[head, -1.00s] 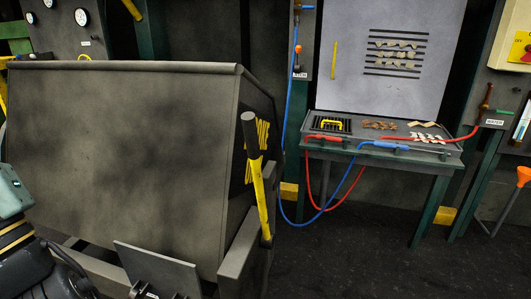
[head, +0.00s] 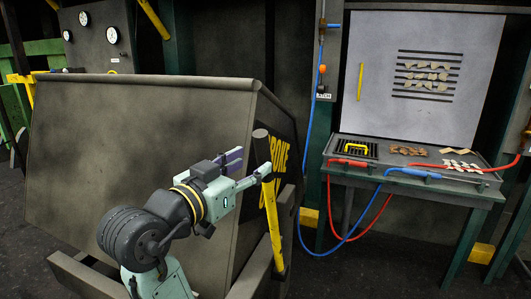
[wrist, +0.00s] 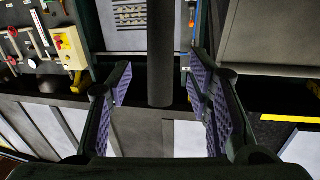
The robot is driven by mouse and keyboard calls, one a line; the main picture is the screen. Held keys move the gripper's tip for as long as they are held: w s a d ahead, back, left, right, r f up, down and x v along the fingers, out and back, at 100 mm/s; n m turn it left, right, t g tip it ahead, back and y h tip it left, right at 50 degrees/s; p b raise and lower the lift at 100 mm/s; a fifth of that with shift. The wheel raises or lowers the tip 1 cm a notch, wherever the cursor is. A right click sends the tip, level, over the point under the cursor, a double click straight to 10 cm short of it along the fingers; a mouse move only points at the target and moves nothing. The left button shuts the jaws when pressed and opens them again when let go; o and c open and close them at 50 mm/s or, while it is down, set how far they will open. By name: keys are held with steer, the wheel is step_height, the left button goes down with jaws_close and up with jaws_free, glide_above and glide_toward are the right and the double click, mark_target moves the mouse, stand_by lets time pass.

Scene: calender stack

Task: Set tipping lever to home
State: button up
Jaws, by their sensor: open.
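The tipping lever (head: 270,212) stands at the right front edge of the big grey bin (head: 140,150). It has a yellow shaft and a dark round grip, and it leans slightly. My gripper (head: 253,164) is at the top of the lever, with its fingers spread on either side of the grip. In the wrist view, the dark grip (wrist: 160,55) runs between the two purple-padded fingers of my gripper (wrist: 161,90). A visible gap lies on each side, so neither pad appears to touch it.
A workbench (head: 410,178) with red and blue hoses stands at the right, with a white panel (head: 375,60) behind it. A blue hose (head: 305,150) hangs between bin and bench.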

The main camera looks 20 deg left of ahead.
mark_target(259, 158)
steer(key=p+x, duration=0.1)
steer(key=x, duration=0.5)
steer(key=shift+c, duration=0.2)
jaws_close()
stand_by(0.4)
